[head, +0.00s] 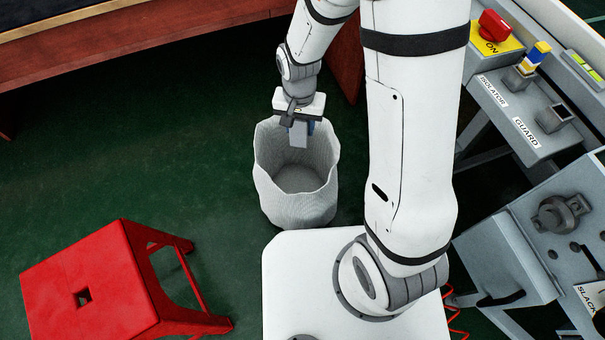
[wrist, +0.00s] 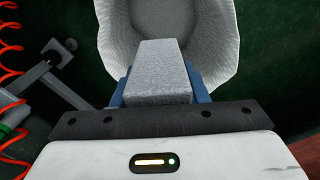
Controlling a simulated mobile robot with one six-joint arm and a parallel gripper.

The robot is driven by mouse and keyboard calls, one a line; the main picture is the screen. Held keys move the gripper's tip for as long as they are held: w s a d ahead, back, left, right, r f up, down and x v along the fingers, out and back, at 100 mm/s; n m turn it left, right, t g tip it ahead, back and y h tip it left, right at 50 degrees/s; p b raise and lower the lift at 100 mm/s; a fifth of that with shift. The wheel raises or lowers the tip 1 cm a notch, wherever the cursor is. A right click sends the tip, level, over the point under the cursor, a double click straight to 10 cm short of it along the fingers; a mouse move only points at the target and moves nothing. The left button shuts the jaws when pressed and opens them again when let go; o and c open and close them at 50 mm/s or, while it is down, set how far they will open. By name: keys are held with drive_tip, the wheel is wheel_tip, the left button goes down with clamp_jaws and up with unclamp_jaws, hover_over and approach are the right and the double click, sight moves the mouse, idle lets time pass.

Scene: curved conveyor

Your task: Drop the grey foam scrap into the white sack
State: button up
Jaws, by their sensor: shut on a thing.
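The white sack (head: 295,203) stands open on the green floor in the head view, and its inside is visible. In the wrist view the sack (wrist: 222,42) fills the upper middle. My gripper (head: 299,131) is over the far part of the sack's mouth, pointing down. It is shut on the grey foam scrap (head: 298,135), a pale speckled block. In the wrist view the foam scrap (wrist: 160,72) sits between the blue fingers and reaches out over the sack's opening. The sack's floor is only partly visible there.
A red stool (head: 85,280) stands on the floor at the lower left. A wooden bench (head: 150,45) runs along the back. Grey control panels (head: 540,125) with a red knob stand at the right. Red coiled hose (wrist: 12,85) shows left in the wrist view.

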drive_tip(key=shift+f+b, duration=2.35)
drive_tip(key=shift+f, duration=0.65)
drive_tip(key=o, duration=1)
drive_tip(key=shift+r+p, duration=1.85)
drive_tip(key=shift+r, duration=2.1)
